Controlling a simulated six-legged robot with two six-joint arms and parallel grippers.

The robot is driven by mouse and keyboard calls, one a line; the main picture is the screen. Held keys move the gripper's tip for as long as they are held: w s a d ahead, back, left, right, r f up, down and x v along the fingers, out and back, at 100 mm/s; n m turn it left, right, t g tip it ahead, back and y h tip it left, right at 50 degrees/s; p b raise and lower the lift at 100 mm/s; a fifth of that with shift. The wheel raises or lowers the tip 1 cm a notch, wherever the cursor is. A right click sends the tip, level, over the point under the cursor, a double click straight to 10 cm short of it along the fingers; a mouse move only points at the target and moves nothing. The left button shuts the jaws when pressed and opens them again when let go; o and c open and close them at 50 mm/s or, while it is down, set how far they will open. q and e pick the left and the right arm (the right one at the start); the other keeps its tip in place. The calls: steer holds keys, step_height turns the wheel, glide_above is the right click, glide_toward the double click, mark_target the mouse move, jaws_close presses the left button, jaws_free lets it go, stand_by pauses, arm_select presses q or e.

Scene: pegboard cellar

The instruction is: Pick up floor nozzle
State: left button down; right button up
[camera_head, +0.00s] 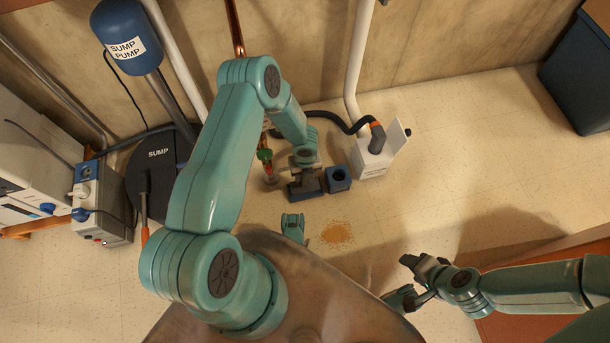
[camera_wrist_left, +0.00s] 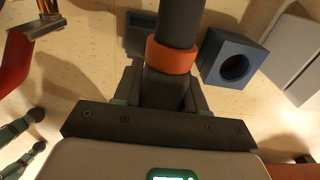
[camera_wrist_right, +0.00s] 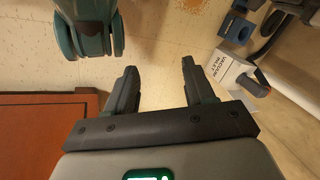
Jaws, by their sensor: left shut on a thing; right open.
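The floor nozzle (camera_head: 306,190) is a dark blue-grey foot with a dark neck, below my left gripper (camera_head: 304,160) in the head view. Part of the nozzle's foot (camera_wrist_left: 136,38) shows beyond the fingers. I cannot tell whether the foot touches the floor. My right gripper (camera_head: 408,280) is far off at the lower right; in the right wrist view (camera_wrist_right: 160,85) its fingers are apart with nothing between them.
A blue block with a round hole (camera_head: 339,179) stands right beside the nozzle. A white inlet box (camera_head: 371,166) with a dark hose stands to its right. Orange-brown debris (camera_head: 336,234) lies on the floor nearer me. A sump cover (camera_head: 150,175) is at the left.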

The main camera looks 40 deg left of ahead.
arm_select(q)
step_height(320, 180, up, 16)
steer(key=p, duration=0.6)
arm_select(e)
steer(key=s+a+r+g, duration=0.1)
steer(key=s+r, duration=0.2)
steer(key=r, duration=0.4)
steer(key=shift+s, duration=0.25)
arm_select(q)
steer(key=shift+r, duration=0.1)
arm_select(e)
steer(key=shift+a, duration=0.1)
